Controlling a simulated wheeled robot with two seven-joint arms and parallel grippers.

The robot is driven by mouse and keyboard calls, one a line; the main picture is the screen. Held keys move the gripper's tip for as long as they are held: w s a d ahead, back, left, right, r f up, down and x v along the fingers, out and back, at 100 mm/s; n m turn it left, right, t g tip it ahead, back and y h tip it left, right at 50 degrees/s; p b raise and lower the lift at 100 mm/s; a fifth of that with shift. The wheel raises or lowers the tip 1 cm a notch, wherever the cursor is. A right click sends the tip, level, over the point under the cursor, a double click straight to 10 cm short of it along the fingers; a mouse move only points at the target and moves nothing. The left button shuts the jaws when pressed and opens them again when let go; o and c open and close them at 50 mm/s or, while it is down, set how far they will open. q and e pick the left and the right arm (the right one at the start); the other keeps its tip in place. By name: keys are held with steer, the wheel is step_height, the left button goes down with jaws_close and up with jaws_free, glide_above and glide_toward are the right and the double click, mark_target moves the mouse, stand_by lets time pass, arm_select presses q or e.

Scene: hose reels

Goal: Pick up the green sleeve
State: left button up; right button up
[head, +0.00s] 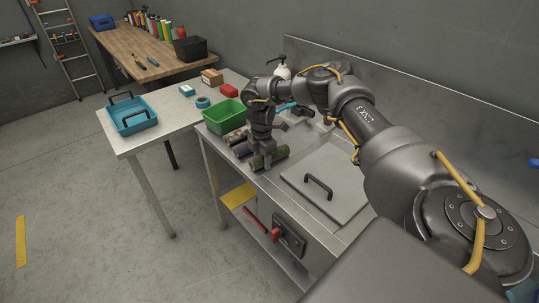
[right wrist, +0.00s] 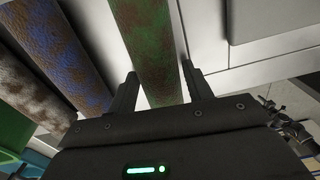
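The green sleeve (right wrist: 152,42), a tube with rusty brown patches, lies on the metal worktop. It also shows in the head view (head: 281,153), partly hidden by my gripper. My right gripper (right wrist: 159,70) is open, with one finger on each side of the green sleeve. In the head view my right gripper (head: 262,156) points down at the sleeve. I cannot tell whether the fingers touch it. My left gripper is not in view.
A blue rusty sleeve (right wrist: 68,45) and a pale rusty sleeve (right wrist: 25,90) lie beside it. A green bin (head: 224,117) stands behind them. A flat lid with a black handle (head: 319,187) lies to the right. A blue tray (head: 133,119) sits on the side table.

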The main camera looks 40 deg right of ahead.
steer(key=c, duration=0.7)
steer(key=shift+o, duration=0.2)
